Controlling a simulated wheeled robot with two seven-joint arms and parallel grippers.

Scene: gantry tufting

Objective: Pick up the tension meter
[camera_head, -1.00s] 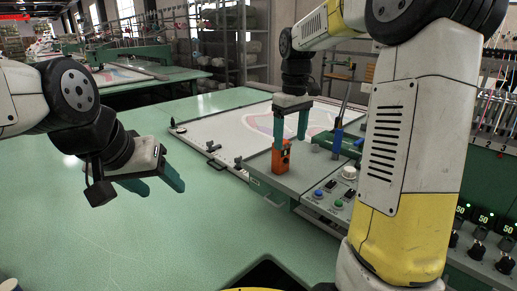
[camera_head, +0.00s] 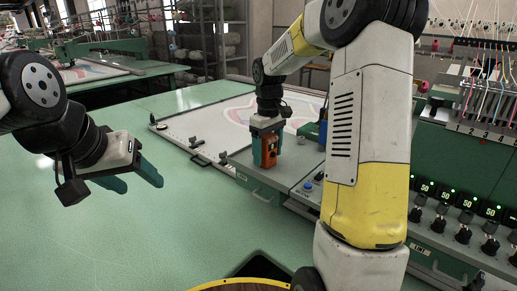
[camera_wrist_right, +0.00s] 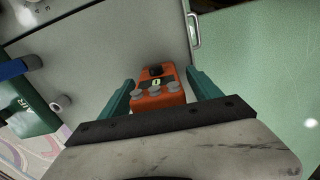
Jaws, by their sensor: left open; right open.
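The tension meter is a small orange box (camera_head: 270,157) with a dark window and several grey rollers. It stands on the grey control panel (camera_head: 243,166) beside the tufting frame. In the right wrist view the orange tension meter (camera_wrist_right: 157,88) lies between the two teal fingers, with a gap visible on its left side. My right gripper (camera_head: 265,150) is open, pointing down around the meter. Its fingers also show in the right wrist view (camera_wrist_right: 160,95). My left gripper (camera_head: 138,178) is open and empty above the green table at the left.
The green table (camera_head: 150,235) is largely clear. A white tufting frame (camera_head: 195,128) with a coloured pattern lies behind the panel. Yarn cones and "50" displays (camera_head: 458,200) are at the right.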

